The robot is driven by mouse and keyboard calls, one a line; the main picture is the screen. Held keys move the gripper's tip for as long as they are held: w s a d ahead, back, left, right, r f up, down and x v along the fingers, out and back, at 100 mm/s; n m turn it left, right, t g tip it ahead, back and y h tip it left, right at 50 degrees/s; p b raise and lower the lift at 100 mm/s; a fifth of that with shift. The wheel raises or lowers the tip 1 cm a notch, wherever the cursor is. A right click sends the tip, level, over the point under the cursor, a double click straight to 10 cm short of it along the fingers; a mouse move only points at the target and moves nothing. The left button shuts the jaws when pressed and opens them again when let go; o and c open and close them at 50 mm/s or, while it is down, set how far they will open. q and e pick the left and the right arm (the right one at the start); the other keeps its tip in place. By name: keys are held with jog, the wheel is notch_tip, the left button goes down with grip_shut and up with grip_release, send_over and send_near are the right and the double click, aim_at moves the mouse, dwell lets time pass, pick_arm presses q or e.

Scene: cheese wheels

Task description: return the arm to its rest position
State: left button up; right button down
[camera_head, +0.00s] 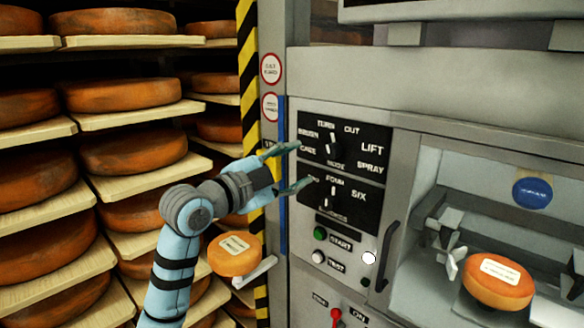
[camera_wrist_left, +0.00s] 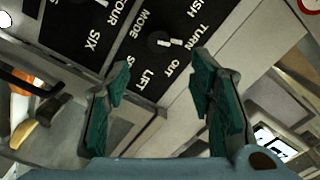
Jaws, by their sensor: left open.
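My left gripper (camera_head: 292,166) is open and empty, in front of the control panel at the middle of the head view. Its arm rises from the bottom left. In the left wrist view its two green-padded fingers (camera_wrist_left: 158,105) stand apart with nothing between them. Behind them is the black upper dial plate (camera_head: 345,146), with words such as TURN, OUT, LIFT and SPRAY; it also shows in the wrist view (camera_wrist_left: 133,50). The lower dial plate (camera_head: 350,205) sits below it. I cannot tell whether the fingertips touch the panel. My right gripper is not in view.
Shelves with several orange cheese wheels (camera_head: 123,92) fill the left. A small labelled cheese (camera_head: 235,255) is beside my forearm. Another labelled cheese (camera_head: 498,281) lies in the machine bay at right. A black handle (camera_head: 387,255) and a red switch (camera_head: 336,314) stick out from the panel.

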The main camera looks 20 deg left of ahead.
pick_arm(q)
jog(key=shift+s+a, duration=0.1)
jog(key=shift+s, duration=0.3)
jog(key=shift+w, duration=0.1)
jog(key=shift+f, duration=0.1)
